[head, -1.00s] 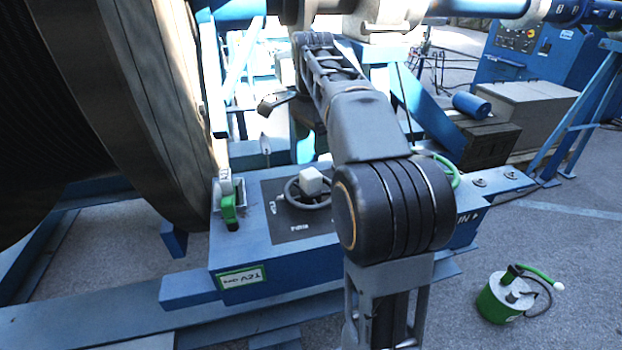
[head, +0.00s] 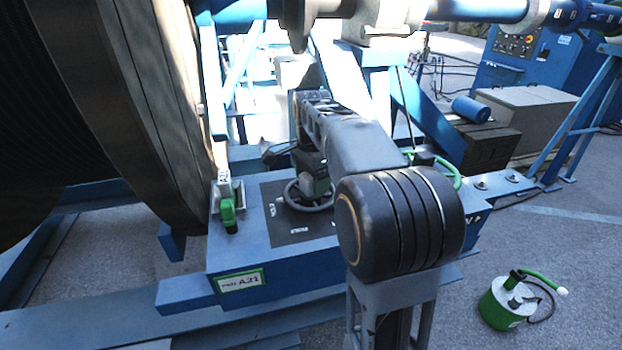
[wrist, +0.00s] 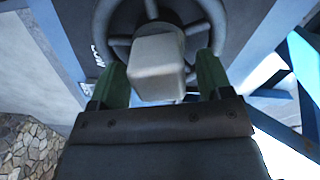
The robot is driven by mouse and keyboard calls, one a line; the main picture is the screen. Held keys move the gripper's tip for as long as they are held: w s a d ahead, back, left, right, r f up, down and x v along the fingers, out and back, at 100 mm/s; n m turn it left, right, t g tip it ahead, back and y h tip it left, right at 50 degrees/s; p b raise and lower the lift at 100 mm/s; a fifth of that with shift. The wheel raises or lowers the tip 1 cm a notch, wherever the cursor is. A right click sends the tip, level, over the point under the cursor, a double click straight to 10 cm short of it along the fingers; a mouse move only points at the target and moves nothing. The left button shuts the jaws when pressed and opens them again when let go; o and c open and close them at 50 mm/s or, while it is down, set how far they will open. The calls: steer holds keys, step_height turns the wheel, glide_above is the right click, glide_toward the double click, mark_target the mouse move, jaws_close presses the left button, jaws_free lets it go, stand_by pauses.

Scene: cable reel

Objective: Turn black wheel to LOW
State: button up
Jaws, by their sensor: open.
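The black wheel (head: 290,197), a dark spoked ring, lies on a dark plate on top of the blue box; it also shows in the wrist view (wrist: 118,22). A pale square block (wrist: 157,66) stands at its hub. My gripper (wrist: 161,78) is open, with one green finger on each side of the block. I cannot tell whether the fingers touch it. A white label (wrist: 98,57) on the plate beside the wheel is partly legible, perhaps LOW.
A green lever (head: 228,207) stands left of the plate, near the large dark reel (head: 140,100). A green hose (head: 447,170) lies at the box's right. A green canister (head: 505,303) stands on the floor at right.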

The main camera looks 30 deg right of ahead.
steer(key=c, duration=1.2)
steer(key=shift+a, duration=0.1)
steer(key=shift+c, duration=0.5)
